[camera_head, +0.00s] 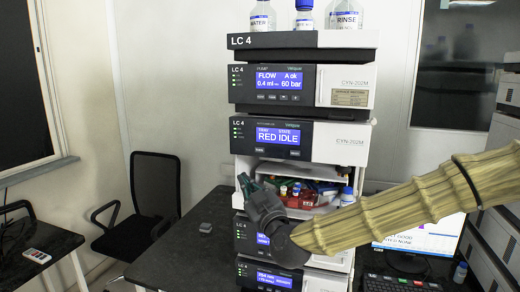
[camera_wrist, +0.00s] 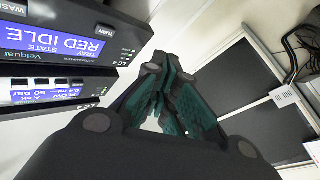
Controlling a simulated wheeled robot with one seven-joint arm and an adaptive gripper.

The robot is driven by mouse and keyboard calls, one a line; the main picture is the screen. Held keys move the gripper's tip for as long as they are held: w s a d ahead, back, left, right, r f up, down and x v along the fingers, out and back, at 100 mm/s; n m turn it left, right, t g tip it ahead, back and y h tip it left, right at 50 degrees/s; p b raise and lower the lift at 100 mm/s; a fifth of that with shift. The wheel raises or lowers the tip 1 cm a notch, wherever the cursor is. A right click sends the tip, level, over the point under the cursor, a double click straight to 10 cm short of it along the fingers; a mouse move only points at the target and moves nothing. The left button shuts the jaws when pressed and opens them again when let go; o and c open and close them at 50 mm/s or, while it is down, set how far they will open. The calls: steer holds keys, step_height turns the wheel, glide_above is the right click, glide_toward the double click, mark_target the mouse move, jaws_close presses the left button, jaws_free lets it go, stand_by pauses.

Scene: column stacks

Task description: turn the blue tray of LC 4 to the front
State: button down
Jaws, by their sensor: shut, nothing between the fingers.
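The LC 4 stack stands in the middle of the head view. Its autosampler module (camera_head: 342,140) has a screen (camera_head: 278,139) reading "TRAY STATE RED IDLE", with small buttons below. Under it is an open compartment with a red tray (camera_head: 302,200) at the front, holding vials. A bit of blue (camera_head: 326,187) shows behind it, probably the blue tray; much is hidden. My gripper (camera_head: 256,183) is shut and empty, in front of the compartment's left side. In the wrist view, my gripper (camera_wrist: 168,68) points past the module, whose TURN button (camera_wrist: 105,29) shows at upper left.
Bottles (camera_head: 305,15) stand on top of the stack. My arm crosses in front of the lower right. A black chair (camera_head: 155,185) is at the left, a monitor (camera_head: 420,238) and keyboard (camera_head: 398,284) at the right. The dark bench (camera_head: 180,255) left of the stack is mostly clear.

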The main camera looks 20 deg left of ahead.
mark_target(256, 152)
step_height(256, 152, up, 7)
steer(key=t, duration=0.1)
steer(key=shift+a+f+n, duration=0.15)
steer(key=shift+f+n, duration=0.05)
steer(key=shift+n, duration=0.1)
steer(key=shift+w, duration=0.15)
steer(key=shift+w+p, duration=0.55)
steer(key=shift+w, duration=3.7)
steer(key=shift+w+b, duration=0.55)
steer(key=shift+w, duration=0.3)
steer(key=shift+s, duration=0.1)
steer(key=shift+s+b, duration=0.3)
steer(key=shift+s, duration=0.45)
